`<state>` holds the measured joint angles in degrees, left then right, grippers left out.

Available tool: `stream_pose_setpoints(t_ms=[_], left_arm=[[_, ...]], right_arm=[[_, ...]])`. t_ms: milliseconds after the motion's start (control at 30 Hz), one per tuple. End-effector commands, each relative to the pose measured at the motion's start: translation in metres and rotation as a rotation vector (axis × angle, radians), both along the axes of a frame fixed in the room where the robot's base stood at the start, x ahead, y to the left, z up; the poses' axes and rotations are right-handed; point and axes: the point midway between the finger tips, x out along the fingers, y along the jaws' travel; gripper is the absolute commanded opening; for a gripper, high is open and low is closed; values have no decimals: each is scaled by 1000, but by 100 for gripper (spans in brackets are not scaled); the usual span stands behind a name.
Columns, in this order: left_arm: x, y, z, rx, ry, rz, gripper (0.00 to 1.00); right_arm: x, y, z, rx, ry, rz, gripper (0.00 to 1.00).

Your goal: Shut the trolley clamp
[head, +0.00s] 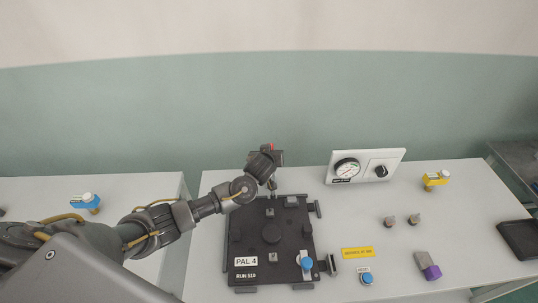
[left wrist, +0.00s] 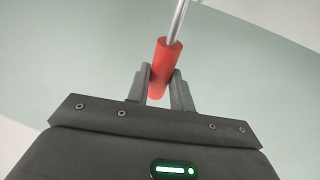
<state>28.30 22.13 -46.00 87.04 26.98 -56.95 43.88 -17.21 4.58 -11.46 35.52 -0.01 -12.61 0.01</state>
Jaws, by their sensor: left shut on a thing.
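The trolley clamp's red handle (left wrist: 167,60) sits between the two fingers of my left gripper (left wrist: 160,85) in the left wrist view. A bare metal rod (left wrist: 179,18) runs from the handle to the top edge of that view. In the head view, my left gripper (head: 270,157) is at the far edge of the black pallet plate marked PAL 4 (head: 255,255), with a bit of red (head: 271,147) showing at it. The rest of the clamp is mostly hidden behind my gripper and wrist. My right gripper is in neither view.
The plate lies on a pale bench (head: 390,270) and carries a blue knob (head: 307,264). A gauge panel (head: 365,166) stands to the right.

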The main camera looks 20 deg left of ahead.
Motion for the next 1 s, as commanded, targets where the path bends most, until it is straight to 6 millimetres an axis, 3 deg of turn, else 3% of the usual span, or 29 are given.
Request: stream_pose_setpoints(t_ms=[333,367,533,833,1000], left_arm=[[-1,0,-1,2,0,1,0],[-1,0,-1,2,1,1,24],[0,0,0,2,0,1,44],[-1,0,1,1,-2,0,44],[-15,-4,9,2,-4,-1,44]], right_arm=[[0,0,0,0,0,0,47],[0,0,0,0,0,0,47],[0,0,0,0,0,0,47],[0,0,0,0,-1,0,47],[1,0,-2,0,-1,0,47]])
